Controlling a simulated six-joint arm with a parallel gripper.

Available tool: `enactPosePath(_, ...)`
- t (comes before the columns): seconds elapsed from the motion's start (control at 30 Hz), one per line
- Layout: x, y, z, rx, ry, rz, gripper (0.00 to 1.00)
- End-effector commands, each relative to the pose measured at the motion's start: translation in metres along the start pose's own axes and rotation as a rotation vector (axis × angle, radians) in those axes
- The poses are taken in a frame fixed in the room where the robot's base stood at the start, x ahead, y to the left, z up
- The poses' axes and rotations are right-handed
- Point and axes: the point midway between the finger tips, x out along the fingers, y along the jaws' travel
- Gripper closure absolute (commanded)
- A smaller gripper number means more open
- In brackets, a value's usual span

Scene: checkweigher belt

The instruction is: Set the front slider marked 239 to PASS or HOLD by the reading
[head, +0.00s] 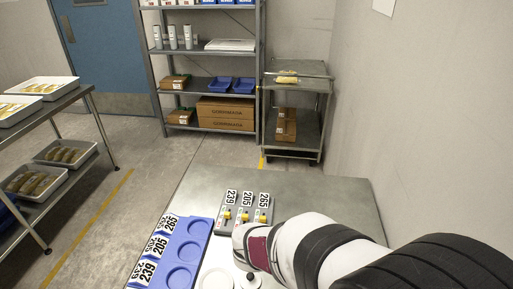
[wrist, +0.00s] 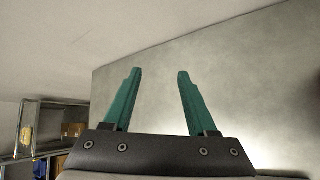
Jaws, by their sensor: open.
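The slider marked 239 (head: 227,214) is the leftmost of three on a grey panel on the metal table in the head view. It has a yellow knob; its PASS and HOLD marks are too small to read. The sliders marked 205 (head: 246,216) and 265 (head: 263,214) stand to its right. No reading is legible. My gripper (wrist: 159,71) shows in the wrist view with its two green fingers apart and nothing between them. It faces a grey surface, away from the sliders. In the head view my fingers cannot be made out.
A blue tray (head: 207,228) with round recesses and labels 265, 205 and 239 lies left of the panel. A white round object (head: 215,279) sits at the table's front, partly cut off. The metal table (head: 318,190) is clear behind and right of the panel.

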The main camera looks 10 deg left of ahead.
Motion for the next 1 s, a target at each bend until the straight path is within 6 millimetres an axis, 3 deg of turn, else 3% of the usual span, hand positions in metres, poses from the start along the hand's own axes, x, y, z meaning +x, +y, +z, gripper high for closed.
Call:
enactPosePath(0.03, -0.009, 0.02, -0.06, -0.289, 0.031, 0.205, 0.43)
enactPosePath(0.07, -0.02, 0.029, -0.1, -0.467, 0.054, 0.345, 0.43)
enactPosePath(0.1, -0.037, 0.031, -0.151, -0.677, 0.08, 0.514, 0.43)
enactPosePath(0.13, -0.051, 0.027, -0.185, -0.808, 0.098, 0.625, 0.43)
enactPosePath(0.2, -0.077, 0.006, -0.246, -1.045, 0.13, 0.831, 0.43)
enactPosePath(0.3, -0.102, -0.023, -0.295, -1.237, 0.156, 1.011, 0.43)
enactPosePath(0.4, -0.109, -0.034, -0.313, -1.304, 0.166, 1.078, 0.43)
enactPosePath(0.47, -0.105, -0.03, -0.32, -1.309, 0.166, 1.083, 0.43)
enactPosePath(0.8, -0.051, 0.023, -0.38, -1.303, 0.164, 1.077, 0.43)
enactPosePath(1.0, -0.032, 0.044, -0.405, -1.302, 0.165, 1.078, 0.43)
